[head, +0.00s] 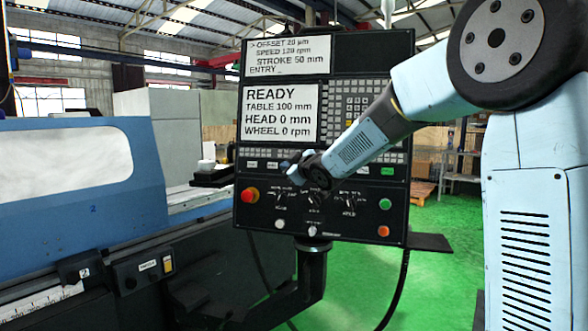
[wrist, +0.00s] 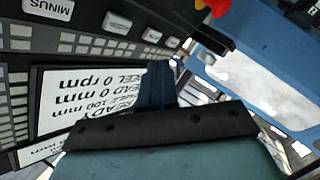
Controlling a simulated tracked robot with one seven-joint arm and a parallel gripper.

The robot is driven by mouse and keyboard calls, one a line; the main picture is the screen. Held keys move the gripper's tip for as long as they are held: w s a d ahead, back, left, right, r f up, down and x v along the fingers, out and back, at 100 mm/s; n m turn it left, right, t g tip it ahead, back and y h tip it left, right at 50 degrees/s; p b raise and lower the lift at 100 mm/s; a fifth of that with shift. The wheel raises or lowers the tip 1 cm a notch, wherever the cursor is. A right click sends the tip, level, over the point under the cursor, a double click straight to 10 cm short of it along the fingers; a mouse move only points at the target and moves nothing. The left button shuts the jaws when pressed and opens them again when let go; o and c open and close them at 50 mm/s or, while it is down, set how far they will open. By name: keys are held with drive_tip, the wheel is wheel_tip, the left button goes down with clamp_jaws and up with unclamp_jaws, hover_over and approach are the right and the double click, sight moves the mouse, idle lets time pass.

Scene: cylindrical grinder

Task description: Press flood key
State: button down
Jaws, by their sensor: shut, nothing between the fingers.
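The flood key cannot be picked out by its label. A row of small keys runs across the control panel (head: 228,222) below the screens, with a white key (head: 252,164) at its left end and a green key (head: 388,171) at its right. In the wrist view, several white keys show, one reading MINUS (wrist: 62,11); the labels on the others are too blurred to read. My gripper (head: 287,166) is in front of the key row, left of its middle, and hides part of it. In the wrist view, my gripper (wrist: 160,68) is shut and empty; contact with a key cannot be told.
The lower screen (head: 278,112) reads READY. Below the keys are a red emergency stop knob (head: 250,195), dark rotary knobs and a green button (head: 385,204). The blue grinder (head: 75,185) stands at left. Green floor (head: 440,275) is open at right.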

drive_tip(key=shift+w+d+f, duration=0.15)
drive_tip(key=shift+w+d, duration=0.1)
drive_tip(key=shift+w, duration=0.6)
drive_tip(key=shift+w+d+f, duration=0.2)
drive_tip(key=shift+w+d, duration=0.05)
drive_tip(key=shift+w, duration=0.55)
drive_tip(key=shift+w+d+f, duration=0.15)
drive_tip(key=shift+w+d, duration=0.1)
drive_tip(key=shift+w, duration=0.6)
drive_tip(key=shift+w, duration=0.15)
drive_tip(key=shift+w+d, duration=0.1)
drive_tip(key=shift+w, duration=0.2)
drive_tip(key=shift+w+d, duration=0.1)
drive_tip(key=shift+w, duration=0.25)
idle(0.9)
drive_tip(key=shift+s, duration=0.15)
idle(0.3)
drive_tip(key=shift+s+a+r, duration=0.1)
drive_tip(key=shift+s+a, duration=0.1)
drive_tip(key=shift+s, duration=0.45)
drive_tip(key=s, duration=0.1)
drive_tip(key=s+a, duration=0.1)
drive_tip(key=s, duration=0.2)
drive_tip(key=shift+s+a+r, duration=0.2)
drive_tip(key=shift+s+r, duration=0.15)
drive_tip(key=shift+r, duration=0.05)
